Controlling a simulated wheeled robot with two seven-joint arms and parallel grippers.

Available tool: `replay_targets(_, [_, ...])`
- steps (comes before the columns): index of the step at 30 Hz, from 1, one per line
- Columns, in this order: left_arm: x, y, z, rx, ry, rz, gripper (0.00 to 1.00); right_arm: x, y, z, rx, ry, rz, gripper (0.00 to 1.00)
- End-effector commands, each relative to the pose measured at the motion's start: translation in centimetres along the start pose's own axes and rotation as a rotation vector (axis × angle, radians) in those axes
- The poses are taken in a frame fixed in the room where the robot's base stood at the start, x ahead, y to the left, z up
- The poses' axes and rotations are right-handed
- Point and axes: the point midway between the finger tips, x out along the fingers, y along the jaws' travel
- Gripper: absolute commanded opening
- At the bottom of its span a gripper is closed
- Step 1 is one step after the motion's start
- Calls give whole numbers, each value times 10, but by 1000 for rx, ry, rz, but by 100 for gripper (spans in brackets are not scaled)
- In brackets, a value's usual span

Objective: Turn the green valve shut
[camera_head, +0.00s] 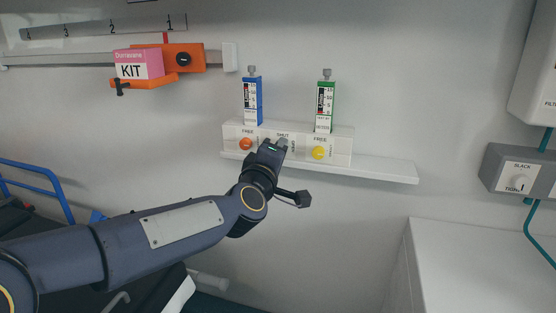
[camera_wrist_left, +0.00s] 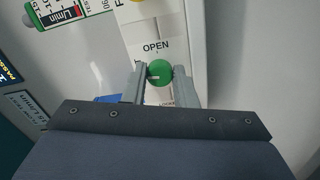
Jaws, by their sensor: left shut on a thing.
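The green valve (camera_wrist_left: 160,71) is a round green knob on the white wall panel, seen in the left wrist view. A pale mark lies on its left half there, and the word OPEN is printed just above it in that view. My left gripper (camera_wrist_left: 160,75) has its two grey fingers closed on either side of the knob. In the head view my left gripper (camera_head: 277,146) is at the middle of the panel (camera_head: 344,144), just below a label that reads SHUT. There it hides the green knob. My right gripper is not in view.
An orange knob (camera_head: 246,144) and a yellow knob (camera_head: 318,153) flank my gripper, both labelled FREE. Blue (camera_head: 253,100) and green (camera_head: 325,106) flowmeters stand above. A shelf (camera_head: 385,170) runs below right. A pink KIT box (camera_head: 139,64) sits on an orange rail carrier at upper left.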

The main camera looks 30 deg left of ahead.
Motion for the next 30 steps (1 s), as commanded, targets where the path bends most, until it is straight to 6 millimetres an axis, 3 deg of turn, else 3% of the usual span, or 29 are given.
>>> replay_targets(22, [0, 0, 0, -92, 5, -1, 2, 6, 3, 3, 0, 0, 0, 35])
replay_targets(23, [0, 0, 0, -92, 5, -1, 26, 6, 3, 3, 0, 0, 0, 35])
replay_targets(27, [0, 0, 0, -92, 5, -1, 45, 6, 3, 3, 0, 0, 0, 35])
replay_targets(30, [0, 0, 0, -92, 5, -1, 47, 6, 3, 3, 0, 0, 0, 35])
